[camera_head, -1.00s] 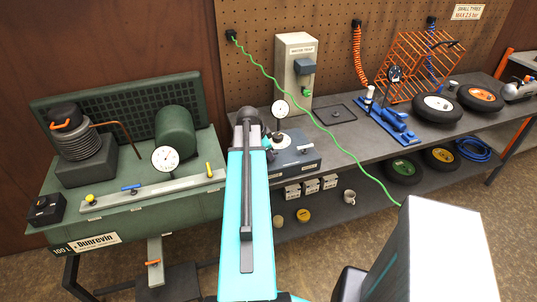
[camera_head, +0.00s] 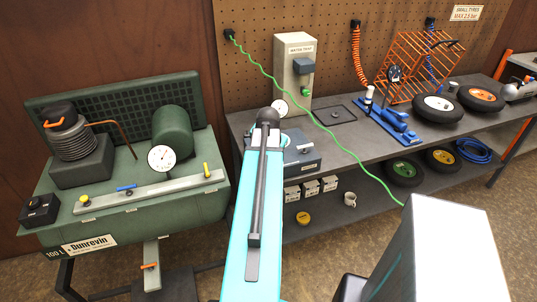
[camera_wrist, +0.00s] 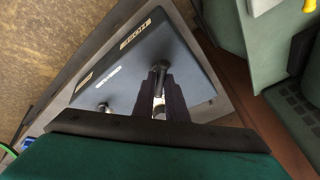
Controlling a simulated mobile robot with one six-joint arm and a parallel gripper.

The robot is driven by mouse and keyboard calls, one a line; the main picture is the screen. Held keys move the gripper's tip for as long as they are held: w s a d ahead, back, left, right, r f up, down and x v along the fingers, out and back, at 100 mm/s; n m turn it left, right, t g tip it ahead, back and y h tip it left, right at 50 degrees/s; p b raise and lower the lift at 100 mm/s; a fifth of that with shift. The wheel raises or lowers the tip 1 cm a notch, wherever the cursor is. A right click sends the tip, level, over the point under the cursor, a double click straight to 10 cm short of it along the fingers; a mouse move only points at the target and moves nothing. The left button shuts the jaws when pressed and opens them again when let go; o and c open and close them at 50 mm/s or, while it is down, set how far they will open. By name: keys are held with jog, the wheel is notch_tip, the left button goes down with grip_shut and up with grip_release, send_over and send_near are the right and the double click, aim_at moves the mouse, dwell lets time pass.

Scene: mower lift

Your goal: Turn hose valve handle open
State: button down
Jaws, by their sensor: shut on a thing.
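A blue-grey box (camera_head: 301,152) with small fittings on top stands on the bench, behind the end of my arm in the head view. In the wrist view the same box (camera_wrist: 128,68) fills the middle, with pale labels and a small round fitting (camera_wrist: 103,107). My gripper (camera_wrist: 160,82) reaches down over the box. Its dark fingers are shut on a small pale metal part (camera_wrist: 158,88) at the box. The fingers hide most of that part, so I cannot tell its full shape or how far it is turned. In the head view my arm hides the fingers.
A green compressor (camera_head: 120,213) with a round gauge (camera_head: 161,158) and a handle rail (camera_head: 150,192) stands left. A green hose (camera_head: 327,130) runs diagonally across the bench. A grey post (camera_head: 292,75), blue clamp device (camera_head: 390,117), orange cage (camera_head: 417,65) and wheels (camera_head: 438,108) are right.

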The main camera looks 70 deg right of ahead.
jog(key=n, duration=0.1)
jog(key=n+t+b, duration=0.1)
jog(key=n, duration=0.1)
jog(key=n+t+y, duration=0.1)
jog(key=n, duration=0.1)
jog(key=shift+d+r, duration=0.1)
jog(key=shift+d, duration=0.25)
jog(key=shift+s+n+t+y+b, duration=0.1)
jog(key=shift+n+t+y+b, duration=0.55)
jog(key=shift+n, duration=1.35)
jog(key=c, duration=1.8)
grip_release()
jog(key=shift+a, duration=0.1)
jog(key=shift+s, duration=0.1)
jog(key=shift+b+v, duration=0.45)
jog(key=shift+v, duration=0.55)
jog(key=shift+d+b+v, duration=0.1)
jog(key=shift+b+v, duration=0.45)
jog(key=shift+v, duration=2.35)
jog(key=shift+d+b+v, duration=0.15)
jog(key=shift+b+v, duration=0.4)
jog(key=shift+v, duration=2.35)
